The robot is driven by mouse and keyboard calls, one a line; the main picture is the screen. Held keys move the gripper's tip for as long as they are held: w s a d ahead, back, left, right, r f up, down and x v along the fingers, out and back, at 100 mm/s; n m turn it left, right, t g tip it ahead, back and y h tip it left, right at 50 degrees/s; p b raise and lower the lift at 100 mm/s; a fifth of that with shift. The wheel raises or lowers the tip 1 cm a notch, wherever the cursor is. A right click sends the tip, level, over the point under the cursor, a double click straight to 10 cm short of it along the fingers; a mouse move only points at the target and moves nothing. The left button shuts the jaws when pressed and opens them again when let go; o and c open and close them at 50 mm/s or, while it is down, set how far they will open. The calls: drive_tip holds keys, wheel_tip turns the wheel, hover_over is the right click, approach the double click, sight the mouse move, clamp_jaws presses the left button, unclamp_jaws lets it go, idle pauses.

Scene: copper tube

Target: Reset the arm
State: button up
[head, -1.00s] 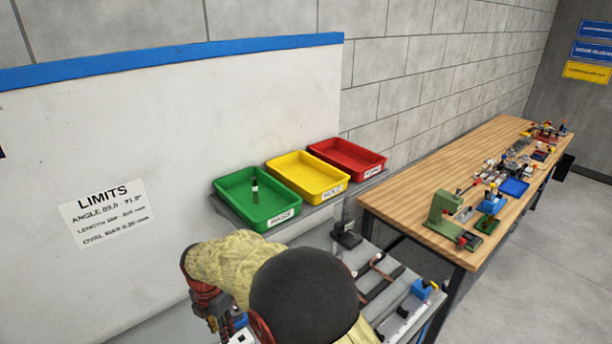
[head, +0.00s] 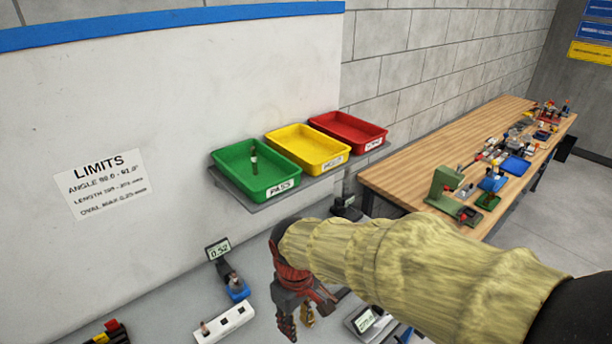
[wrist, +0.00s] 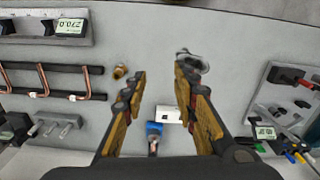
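My gripper (head: 296,322) hangs low over the grey bench at the end of my yellow-sleeved arm, pointing down, in the head view. In the wrist view its two fingers (wrist: 158,72) stand apart with nothing held between them. A white block (wrist: 169,114) and a blue fixture (wrist: 154,129) show on the bench below the gap. A small brass-coloured piece (wrist: 120,72) lies beside the left finger.
Green (head: 244,184), yellow (head: 310,162) and red (head: 355,140) trays stand on a shelf by the white wall panel; the green one holds a small upright piece. A gauge reading 0.52 (head: 219,250) stands left of my gripper. A wooden bench (head: 408,176) with fixtures is at right.

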drive_tip(key=s+d+r+m+t+b, duration=0.2)
drive_tip(key=s+d+m+b, duration=0.2)
drive_tip(key=d, duration=0.6)
drive_tip(key=s+d+r+m+t+b, duration=0.2)
drive_tip(key=s+d, duration=0.5)
drive_tip(key=d, duration=0.4)
drive_tip(key=m+t+b, duration=0.1)
drive_tip(key=m+b, duration=0.1)
drive_tip(key=m, duration=0.1)
drive_tip(key=shift+r, duration=0.3)
